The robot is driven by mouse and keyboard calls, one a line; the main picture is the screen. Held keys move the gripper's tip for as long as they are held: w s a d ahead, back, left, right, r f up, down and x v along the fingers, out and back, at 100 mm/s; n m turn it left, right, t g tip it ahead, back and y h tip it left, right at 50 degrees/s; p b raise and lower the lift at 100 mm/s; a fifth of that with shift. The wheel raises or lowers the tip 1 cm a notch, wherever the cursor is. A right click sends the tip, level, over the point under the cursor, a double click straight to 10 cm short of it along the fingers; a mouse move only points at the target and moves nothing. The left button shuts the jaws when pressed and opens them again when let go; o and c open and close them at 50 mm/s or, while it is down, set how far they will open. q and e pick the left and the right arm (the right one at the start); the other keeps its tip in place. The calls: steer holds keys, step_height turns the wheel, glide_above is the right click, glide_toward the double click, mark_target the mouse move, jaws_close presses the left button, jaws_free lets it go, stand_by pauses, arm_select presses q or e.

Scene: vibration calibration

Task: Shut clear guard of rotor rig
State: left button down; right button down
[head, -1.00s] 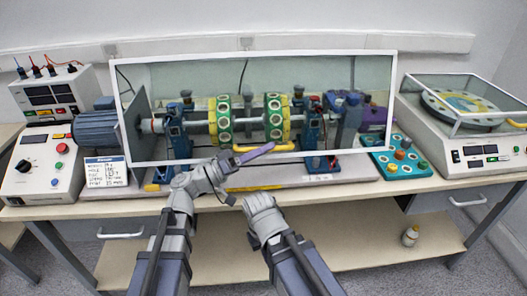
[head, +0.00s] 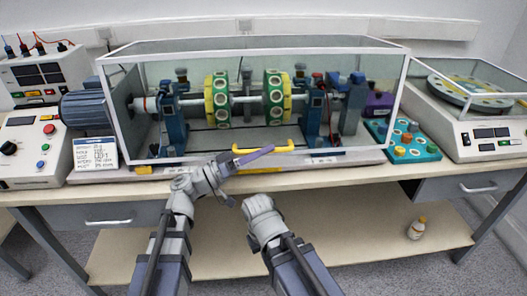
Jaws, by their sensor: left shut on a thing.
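The clear guard (head: 245,47) is a long box with a pale frame, standing over the rotor rig. Its top and its upright front panel both show, and its lower front edge lies close along the rig's base. A yellow handle (head: 287,148) sits at the middle of that edge. My left gripper (head: 262,153), with purple fingers, is shut on the handle from the front left. Inside are the shaft with two green and yellow rotor discs (head: 217,101) and blue bearing stands. I cannot see whether the lower edge fully touches the base. My right arm's wrist shows below; its fingers do not.
A blue motor (head: 88,109) and a control box (head: 35,150) stand left of the guard. A teal button panel (head: 402,139) and a balance machine (head: 478,137) stand on the right. A small bottle (head: 416,228) is on the lower shelf.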

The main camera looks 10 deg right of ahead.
arm_select(q)
steer(key=shift+w, duration=0.1)
steer(key=c, duration=0.8)
jaws_free()
steer(key=shift+c, duration=0.2)
steer(key=b+v, duration=0.2)
steer(key=v, duration=0.6)
steer(key=shift+f, duration=0.1)
steer(key=w+b+v, duration=0.1)
steer(key=b+v, duration=0.2)
steer(key=v, duration=0.5)
steer(key=shift+a+f, duration=0.4)
steer(key=shift+f, duration=0.1)
